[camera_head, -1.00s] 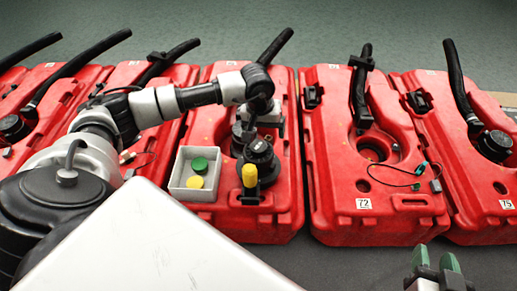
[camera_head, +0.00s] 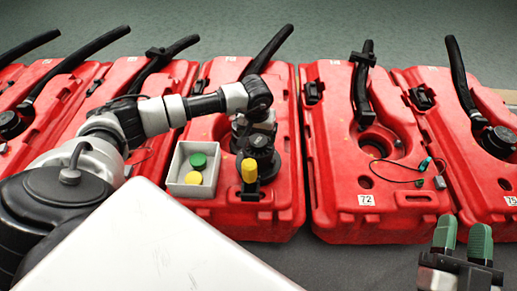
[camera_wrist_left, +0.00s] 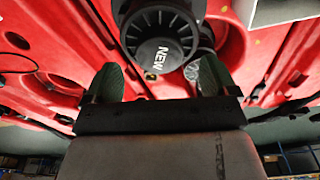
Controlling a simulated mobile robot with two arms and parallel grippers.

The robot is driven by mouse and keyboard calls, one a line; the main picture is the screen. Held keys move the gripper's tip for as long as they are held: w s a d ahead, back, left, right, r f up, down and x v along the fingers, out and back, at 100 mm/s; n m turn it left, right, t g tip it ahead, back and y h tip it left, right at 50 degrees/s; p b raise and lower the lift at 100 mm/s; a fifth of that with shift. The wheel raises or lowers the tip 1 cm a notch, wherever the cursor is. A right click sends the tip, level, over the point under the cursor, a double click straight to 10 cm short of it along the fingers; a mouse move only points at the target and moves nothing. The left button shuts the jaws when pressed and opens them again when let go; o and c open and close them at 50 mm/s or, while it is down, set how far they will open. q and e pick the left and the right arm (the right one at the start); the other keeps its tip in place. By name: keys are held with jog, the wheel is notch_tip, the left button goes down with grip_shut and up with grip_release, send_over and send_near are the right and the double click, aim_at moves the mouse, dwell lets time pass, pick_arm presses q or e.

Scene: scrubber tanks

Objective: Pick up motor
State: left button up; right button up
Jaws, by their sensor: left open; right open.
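The motor (camera_head: 258,148) is a dark, round unit on the middle red tank, beside a yellow-topped part. In the left wrist view a black round motor (camera_wrist_left: 160,45) carries the label "NEW". My left gripper (camera_wrist_left: 162,82) is open, with its green fingers on either side of the motor's lower part in that view; I cannot tell whether they touch it. In the head view my left wrist is above the motor, and its fingertips are hard to make out. My right gripper (camera_head: 462,238) is open and empty at the lower right, apart from the tanks.
A white box (camera_head: 175,175) with a green and a yellow round piece sits left of the motor. The yellow-topped part (camera_head: 249,172) stands in front of the motor. Tank 72 (camera_head: 335,150) has a hose and a loose cable (camera_head: 395,178). More red tanks stand on both sides.

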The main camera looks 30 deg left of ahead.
pick_arm(q)
jog(key=shift+w+f+b, duration=0.2)
jog(key=shift+f+b, duration=0.15)
jog(key=shift+f, duration=1.05)
pick_arm(e)
jog(key=shift+s+a+r+t+y, duration=0.1)
jog(key=shift+s+r+t+y, duration=0.2)
jog(key=shift+r+t, duration=0.45)
jog(key=shift+s+r+t+y, duration=0.1)
jog(key=shift+s+r+t, duration=0.3)
jog(key=shift+r+t, duration=0.3)
jog(key=shift+f, duration=0.1)
pick_arm(q)
grip_shut()
jog(key=shift+w+r, duration=0.1)
